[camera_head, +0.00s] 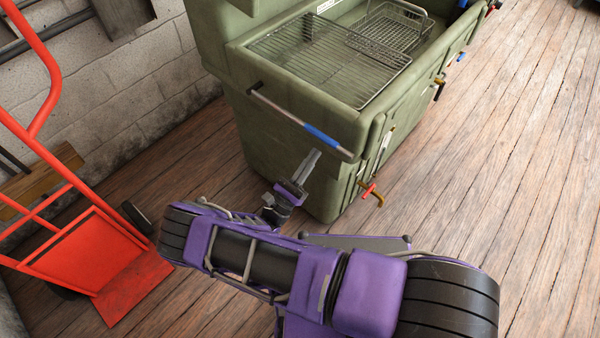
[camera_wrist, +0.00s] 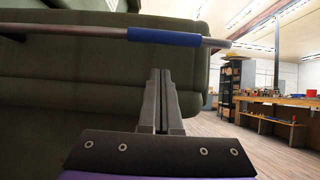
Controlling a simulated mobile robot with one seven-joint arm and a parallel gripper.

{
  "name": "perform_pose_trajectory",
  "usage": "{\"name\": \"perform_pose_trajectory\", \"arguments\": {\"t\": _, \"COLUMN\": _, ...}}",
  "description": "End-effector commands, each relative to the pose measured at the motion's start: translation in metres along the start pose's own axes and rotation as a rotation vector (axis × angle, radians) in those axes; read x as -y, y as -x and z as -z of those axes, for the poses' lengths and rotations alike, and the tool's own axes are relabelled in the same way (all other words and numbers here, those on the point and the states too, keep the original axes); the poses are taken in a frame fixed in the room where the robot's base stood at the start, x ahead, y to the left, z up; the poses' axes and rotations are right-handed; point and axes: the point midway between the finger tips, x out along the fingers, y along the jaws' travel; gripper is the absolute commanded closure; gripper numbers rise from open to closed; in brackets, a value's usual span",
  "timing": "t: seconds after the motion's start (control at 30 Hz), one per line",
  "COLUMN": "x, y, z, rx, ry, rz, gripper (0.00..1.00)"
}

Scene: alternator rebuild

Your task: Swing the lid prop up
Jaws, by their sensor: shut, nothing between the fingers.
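The lid prop (camera_head: 295,120) is a thin metal rod with a blue sleeve near its free end. It is on the near end wall of the green parts washer (camera_head: 265,160), joined at its upper left end and sloping down to the right in the head view. In the wrist view the prop (camera_wrist: 165,38) crosses the top of the picture, with its blue sleeve ahead of and above the fingertips. My gripper (camera_head: 314,156) is shut and empty, just below the prop near the blue sleeve. In the wrist view my gripper's fingers (camera_wrist: 161,75) are pressed together, apart from the prop.
A wire rack (camera_head: 330,60) and a wire basket (camera_head: 388,28) sit in the washer's open top. Handles, one red (camera_head: 370,190), stick out from its right side. A red hand truck (camera_head: 85,245) stands at left. Wooden floor at right is clear.

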Motion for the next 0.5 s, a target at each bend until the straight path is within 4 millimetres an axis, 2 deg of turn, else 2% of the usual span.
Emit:
{"name": "perform_pose_trajectory", "arguments": {"t": 0.03, "x": -0.001, "y": -0.007, "z": -0.011, "rx": -0.001, "ry": -0.002, "rz": 0.0, "gripper": 1.0}}
{"name": "perform_pose_trajectory", "arguments": {"t": 0.2, "x": 0.0, "y": -0.02, "z": -0.023, "rx": -0.001, "ry": 0.0, "rz": 0.001, "gripper": 1.0}}
{"name": "perform_pose_trajectory", "arguments": {"t": 0.5, "x": 0.0, "y": -0.024, "z": -0.027, "rx": -0.001, "ry": -0.001, "rz": 0.0, "gripper": 1.0}}
